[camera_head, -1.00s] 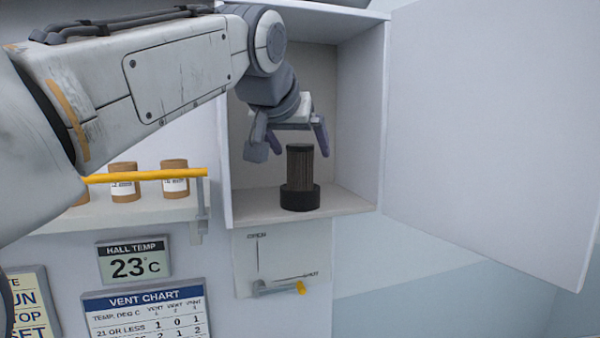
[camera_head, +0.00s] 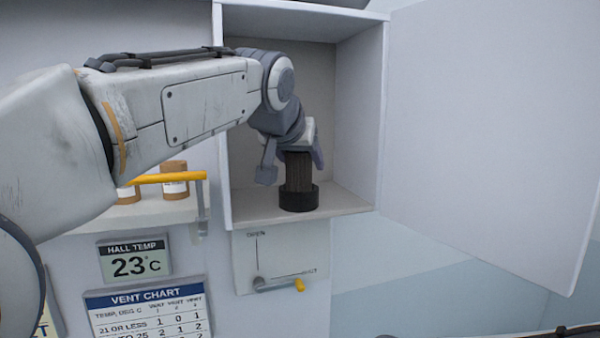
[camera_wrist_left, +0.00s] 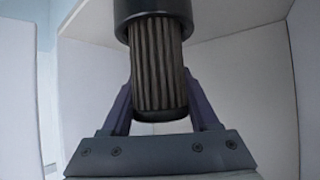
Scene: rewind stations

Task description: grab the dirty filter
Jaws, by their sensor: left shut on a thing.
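The dirty filter (camera_head: 298,172) is a dark brown pleated cylinder. It stands upright in a black round base or socket (camera_head: 299,198) on the floor of the open cabinet. My left gripper (camera_head: 298,160) reaches down over it and is shut on its upper part. In the left wrist view, the filter (camera_wrist_left: 157,65) sits between my two purple-grey fingers, with its dark end cap near the palm. The black base (camera_wrist_left: 152,12) shows at the top of that view. My right gripper is not in view.
The cabinet (camera_head: 355,120) has side walls close around my gripper, and its door (camera_head: 480,140) stands open to the right. A shelf with brown labelled canisters (camera_head: 174,180) and a yellow rail (camera_head: 168,178) is at the left. A valve lever (camera_head: 280,285) is below.

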